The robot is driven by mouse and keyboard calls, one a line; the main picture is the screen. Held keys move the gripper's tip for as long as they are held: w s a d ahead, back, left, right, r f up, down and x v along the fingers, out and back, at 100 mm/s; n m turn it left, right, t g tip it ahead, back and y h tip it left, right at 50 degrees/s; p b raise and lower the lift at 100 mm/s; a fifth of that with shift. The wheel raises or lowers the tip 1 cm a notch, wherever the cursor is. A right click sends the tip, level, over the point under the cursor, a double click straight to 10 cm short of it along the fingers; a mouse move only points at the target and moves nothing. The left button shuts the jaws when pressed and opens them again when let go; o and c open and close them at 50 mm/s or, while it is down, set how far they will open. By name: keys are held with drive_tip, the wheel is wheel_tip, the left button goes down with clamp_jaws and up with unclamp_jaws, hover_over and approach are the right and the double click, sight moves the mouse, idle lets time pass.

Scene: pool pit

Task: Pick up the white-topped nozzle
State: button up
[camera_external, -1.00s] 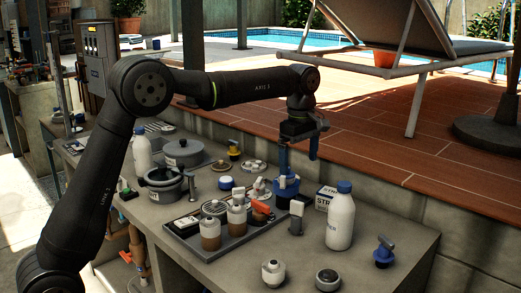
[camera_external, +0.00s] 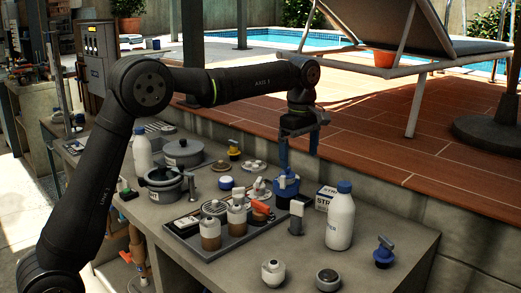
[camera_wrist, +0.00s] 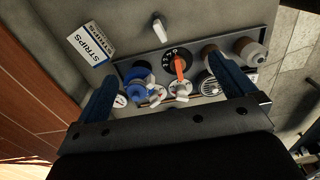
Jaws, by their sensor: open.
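A small upright piece with a white block top and a dark lower part (camera_external: 297,210) stands on the counter just outside the tray; its white top shows in the wrist view (camera_wrist: 160,27). Another small white-topped piece (camera_external: 260,186) stands in the tray, beside a blue-bodied fitting (camera_external: 287,186). I cannot tell for sure which is the white-topped nozzle. My gripper (camera_external: 299,142) is open and empty, pointing down above the blue fitting and tray. In the wrist view its blue fingers (camera_wrist: 163,72) straddle the tray's parts, touching none.
The grey tray (camera_external: 186,252) holds brown jars (camera_external: 210,235) and an orange-handled part (camera_wrist: 180,67). A strips box (camera_external: 325,198) and a tall white bottle (camera_external: 340,222) stand to the right. A raised tiled deck (camera_external: 400,150) borders the counter behind.

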drive_tip(key=c, duration=0.8)
drive_tip(key=shift+o, duration=0.2)
drive_tip(key=m+t+h, duration=0.2)
drive_tip(key=m+t, duration=0.2)
drive_tip(key=m, duration=1.1)
approach(297, 202)
drive_tip(key=x, duration=0.4)
drive_tip(key=shift+a+f, duration=0.25)
drive_tip(key=shift+a, duration=0.15)
drive_tip(key=shift+d+x, duration=0.2)
drive_tip(key=shift+x, duration=1.4)
drive_tip(key=shift+d+x, duration=0.15)
drive_tip(key=shift+x, duration=1.45)
